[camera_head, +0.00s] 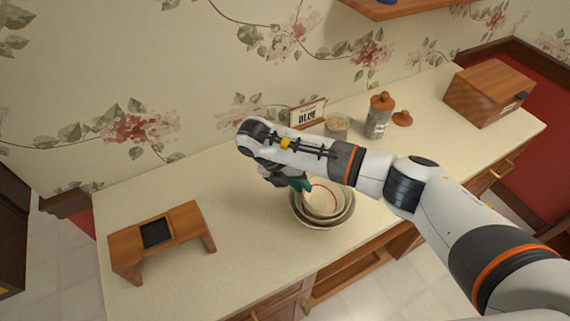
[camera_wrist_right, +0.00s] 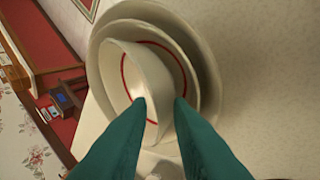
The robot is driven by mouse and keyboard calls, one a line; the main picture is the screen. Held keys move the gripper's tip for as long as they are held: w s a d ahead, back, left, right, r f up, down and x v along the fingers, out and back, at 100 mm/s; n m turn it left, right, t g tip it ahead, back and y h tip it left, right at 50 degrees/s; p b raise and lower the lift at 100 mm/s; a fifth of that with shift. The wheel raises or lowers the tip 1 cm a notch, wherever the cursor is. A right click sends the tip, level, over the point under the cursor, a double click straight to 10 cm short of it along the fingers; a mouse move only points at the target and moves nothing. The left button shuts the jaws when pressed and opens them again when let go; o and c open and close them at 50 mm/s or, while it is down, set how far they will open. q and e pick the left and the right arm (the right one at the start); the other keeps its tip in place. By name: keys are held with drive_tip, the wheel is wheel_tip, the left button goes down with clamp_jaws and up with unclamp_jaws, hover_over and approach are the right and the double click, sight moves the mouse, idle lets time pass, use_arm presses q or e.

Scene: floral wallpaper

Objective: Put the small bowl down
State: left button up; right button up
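The small bowl (camera_head: 322,203), cream with a red ring inside, sits within a stack of larger bowls (camera_head: 325,225) on the counter. In the right wrist view the small bowl (camera_wrist_right: 130,78) looks tilted relative to the larger bowls (camera_wrist_right: 206,55) around it. My right gripper (camera_head: 305,185) is at the left side of the small bowl, partly hidden by my arm. Its teal fingertips (camera_wrist_right: 160,101) stand apart on either side of the small bowl's rim, with a visible gap and no clear grip. My left gripper is not in view.
A wooden stand (camera_head: 183,225) is at the counter's left. Behind my arm are a sign (camera_head: 307,113), a glass jar (camera_head: 337,126), a lidded canister (camera_head: 378,118) and a wooden box (camera_head: 487,92). The counter between stand and bowls is clear. A drawer (camera_head: 345,278) below seems open.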

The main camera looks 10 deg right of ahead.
drive_tip(key=v, duration=0.9)
drive_tip(key=shift+a+r+b, duration=0.25)
drive_tip(key=shift+r+b, duration=0.05)
